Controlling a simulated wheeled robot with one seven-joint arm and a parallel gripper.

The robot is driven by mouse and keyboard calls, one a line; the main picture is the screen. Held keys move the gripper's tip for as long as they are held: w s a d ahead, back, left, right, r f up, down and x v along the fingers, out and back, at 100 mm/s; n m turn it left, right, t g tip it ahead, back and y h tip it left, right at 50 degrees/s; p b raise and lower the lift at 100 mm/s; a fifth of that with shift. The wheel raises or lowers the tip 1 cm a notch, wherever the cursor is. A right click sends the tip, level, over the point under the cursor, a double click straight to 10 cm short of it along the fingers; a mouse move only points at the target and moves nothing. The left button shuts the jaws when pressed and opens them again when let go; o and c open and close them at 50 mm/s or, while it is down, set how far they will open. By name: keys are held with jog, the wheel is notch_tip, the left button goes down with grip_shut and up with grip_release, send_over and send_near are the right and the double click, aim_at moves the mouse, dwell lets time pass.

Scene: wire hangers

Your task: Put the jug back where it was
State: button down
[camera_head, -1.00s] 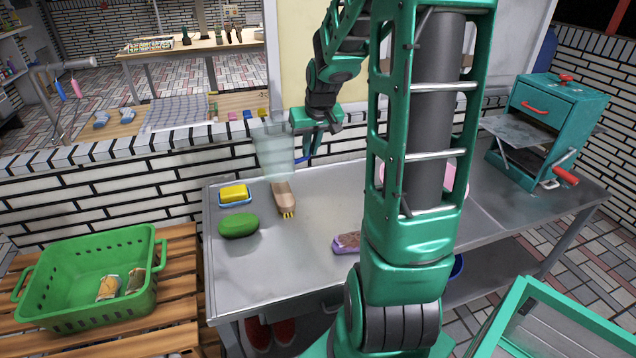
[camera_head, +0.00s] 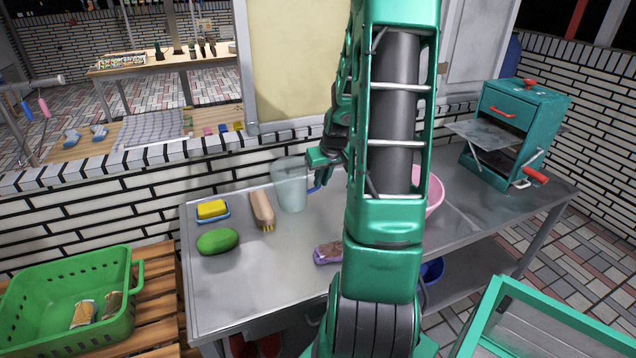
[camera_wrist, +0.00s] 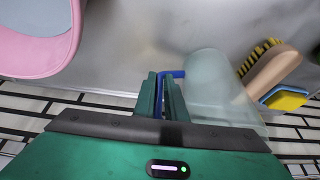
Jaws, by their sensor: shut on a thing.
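The jug (camera_head: 291,186) is a pale translucent vessel with a blue handle. In the head view it is upright at the back of the metal table (camera_head: 222,292), near the wall, right of the brush. I cannot tell whether its base touches the table. My gripper (camera_head: 318,178) is at the jug's right side, shut on its blue handle. The wrist view shows the two green fingers (camera_wrist: 163,95) closed around the blue handle (camera_wrist: 172,74), with the jug body (camera_wrist: 215,85) beside them. My arm hides part of the table's middle.
A wooden brush (camera_head: 262,207) lies close left of the jug, with a yellow sponge (camera_head: 212,208) and green soap (camera_head: 217,241) beyond. A purple-wrapped item (camera_head: 328,253) lies in front. A pink basin (camera_head: 434,194) is partly hidden by my arm. A teal press (camera_head: 519,130) stands at the right.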

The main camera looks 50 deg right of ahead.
jog(key=shift+f, duration=0.25)
jog(key=c, duration=1.8)
grip_release()
jog(key=v, duration=1.2)
jog(key=s+a+g, duration=0.1)
jog(key=s+a, duration=0.5)
jog(key=a, duration=0.1)
jog(key=s+a+r+m+g+y, duration=0.1)
jog(key=s+a+g, duration=0.1)
jog(key=s+a, duration=0.4)
jog(key=s+a+r+g+y, duration=0.1)
jog(key=s+a, duration=0.6)
jog(key=a, duration=0.1)
jog(key=shift+a+r, duration=0.25)
jog(key=shift+a, duration=0.05)
